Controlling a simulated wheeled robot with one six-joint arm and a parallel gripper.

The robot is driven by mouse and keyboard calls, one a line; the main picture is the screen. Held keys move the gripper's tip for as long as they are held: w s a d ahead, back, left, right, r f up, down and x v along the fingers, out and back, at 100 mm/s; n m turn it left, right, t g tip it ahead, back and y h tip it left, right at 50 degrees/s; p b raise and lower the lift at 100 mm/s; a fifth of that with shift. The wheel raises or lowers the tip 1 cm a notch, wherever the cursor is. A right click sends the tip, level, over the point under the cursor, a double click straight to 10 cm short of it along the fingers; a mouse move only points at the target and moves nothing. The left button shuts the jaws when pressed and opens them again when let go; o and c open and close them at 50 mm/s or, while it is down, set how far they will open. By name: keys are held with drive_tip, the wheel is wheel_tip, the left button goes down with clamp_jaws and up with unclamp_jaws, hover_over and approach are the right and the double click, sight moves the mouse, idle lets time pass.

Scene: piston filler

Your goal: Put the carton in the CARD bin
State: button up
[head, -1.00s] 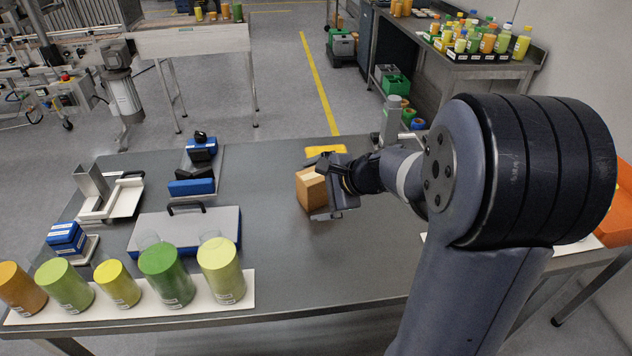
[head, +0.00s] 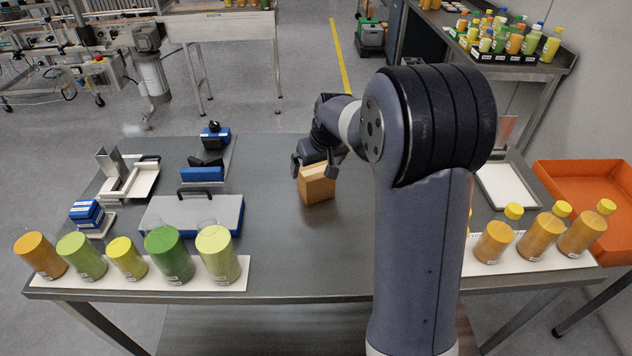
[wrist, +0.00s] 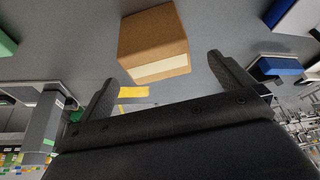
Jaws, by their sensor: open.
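The carton (head: 318,186) is a small brown box with a pale strip on top. It stands on the grey table in the head view, near the middle. My gripper (head: 314,165) is at the carton's top, on its far side; I cannot tell whether it touches. In the wrist view the carton (wrist: 153,44) lies beyond my gripper (wrist: 165,77), roughly between the two spread fingers, with nothing held between them. No bin with a readable CARD label shows in the head view.
Bottles and jars stand on white strips along the table's front edge (head: 150,288). A blue-edged case (head: 190,215) lies left of the carton. An orange bin (head: 590,190) stands at the right, beside a white tray (head: 507,185). The table around the carton is clear.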

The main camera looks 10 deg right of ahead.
sight(316, 171)
drive_tip(key=shift+d+p+x, duration=0.1)
drive_tip(key=shift+p+x, duration=0.2)
drive_tip(key=shift+x, duration=1.4)
drive_tip(key=shift+d+p+x, duration=0.15)
drive_tip(key=shift+p+x, duration=0.15)
drive_tip(key=shift+x, duration=1.35)
drive_tip(key=c, duration=1.1)
